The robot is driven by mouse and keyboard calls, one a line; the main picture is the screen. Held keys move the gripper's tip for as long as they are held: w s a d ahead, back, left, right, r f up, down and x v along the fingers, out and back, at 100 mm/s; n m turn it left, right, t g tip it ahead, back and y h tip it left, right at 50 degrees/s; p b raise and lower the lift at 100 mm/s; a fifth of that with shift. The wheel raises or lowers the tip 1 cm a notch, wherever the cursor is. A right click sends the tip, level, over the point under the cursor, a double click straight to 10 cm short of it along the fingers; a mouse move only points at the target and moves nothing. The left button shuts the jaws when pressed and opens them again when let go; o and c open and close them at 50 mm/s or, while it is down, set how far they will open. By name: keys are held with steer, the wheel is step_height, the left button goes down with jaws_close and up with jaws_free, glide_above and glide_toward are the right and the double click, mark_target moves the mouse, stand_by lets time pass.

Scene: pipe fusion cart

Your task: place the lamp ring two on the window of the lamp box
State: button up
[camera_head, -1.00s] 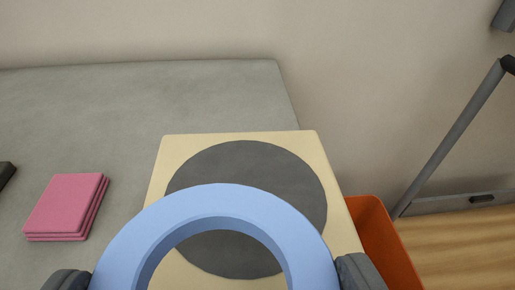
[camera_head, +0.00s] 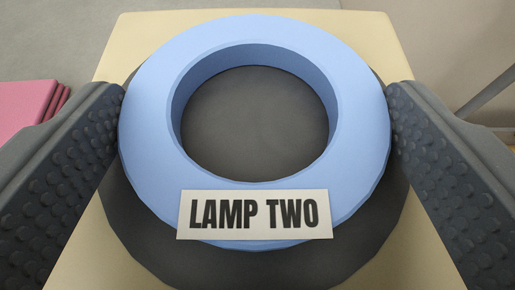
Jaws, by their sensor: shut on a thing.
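The lamp ring two (camera_head: 258,38) is a thick light blue ring with a white label reading "LAMP TWO" on its near side. My gripper (camera_head: 257,100) is shut on it, one dark ribbed finger at its left edge and one at its right. The lamp box (camera_head: 408,268) is cream coloured and lies below the ring. Its window (camera_head: 255,130) is a dark grey disc, seen through the ring's hole and around its near edge. The ring is over the window, set toward the far side of it. I cannot tell whether the ring touches the box.
A stack of pink pads (camera_head: 22,105) is at the left on the grey bench top (camera_head: 50,50). A grey bar (camera_head: 490,92) stands at the right by the pale wall.

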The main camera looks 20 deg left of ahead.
steer(key=o, duration=0.9)
steer(key=shift+s+r, duration=0.2)
steer(key=shift+p+v, duration=0.85)
steer(key=shift+v, duration=5)
steer(key=shift+f, duration=0.15)
